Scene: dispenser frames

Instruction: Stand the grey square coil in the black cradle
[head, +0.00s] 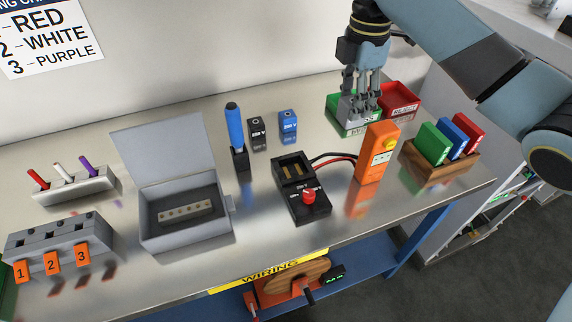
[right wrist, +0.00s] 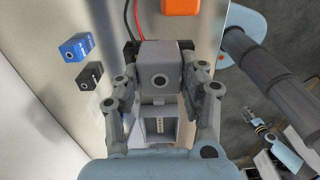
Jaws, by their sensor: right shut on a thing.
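In the right wrist view the coil (right wrist: 160,68) shows as a grey block with a dark round spot, between the two fingers of the gripper (right wrist: 160,90). The black cradle (head: 287,172) is a black box with an open slot showing brassy strips and a red knob at its front. It stands to the left of and nearer than the gripper, apart from the coil. My left gripper is not in view.
An orange meter (head: 377,152), wired to the cradle, stands right of it. A black block (head: 257,133) and blue block (head: 288,125) stand behind the cradle. A green tray (head: 336,101), red tray (head: 400,102) and wooden rack (head: 440,166) are at right; an open grey box (head: 185,235) is left.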

